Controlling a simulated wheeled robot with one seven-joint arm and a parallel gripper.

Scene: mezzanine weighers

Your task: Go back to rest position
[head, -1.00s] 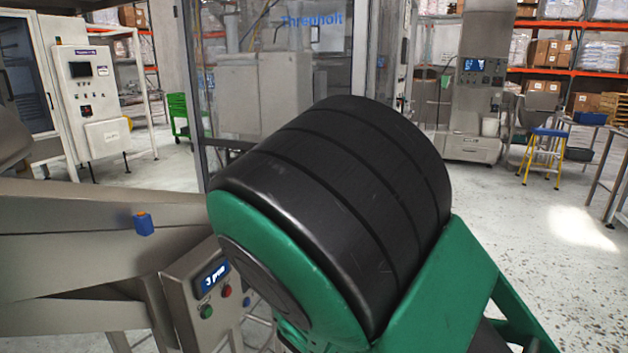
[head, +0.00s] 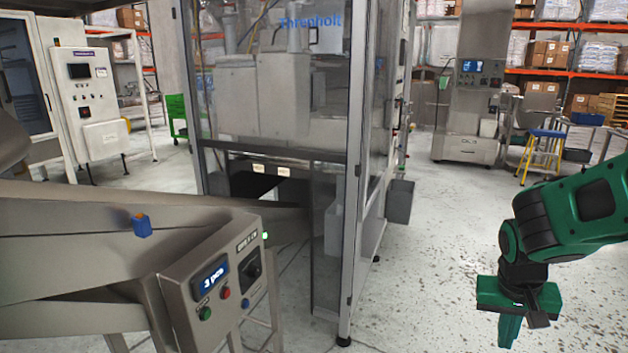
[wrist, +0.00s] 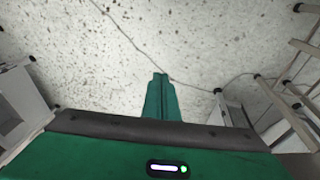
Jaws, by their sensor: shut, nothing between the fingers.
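My gripper (head: 508,335) hangs at the lower right of the head view, pointing down over the speckled floor. Its green fingers are together with nothing between them. In the wrist view the closed fingers (wrist: 161,90) point out over bare floor. The gripper stands well to the right of the control box and the glass-walled machine and touches neither.
A steel control box (head: 222,285) reading "3 pcs" stands at lower left beside a sloped conveyor with a blue part (head: 142,225). A glass-walled machine (head: 280,100) fills the middle. A yellow-and-blue step stool (head: 543,155) stands behind my arm. Floor between is clear.

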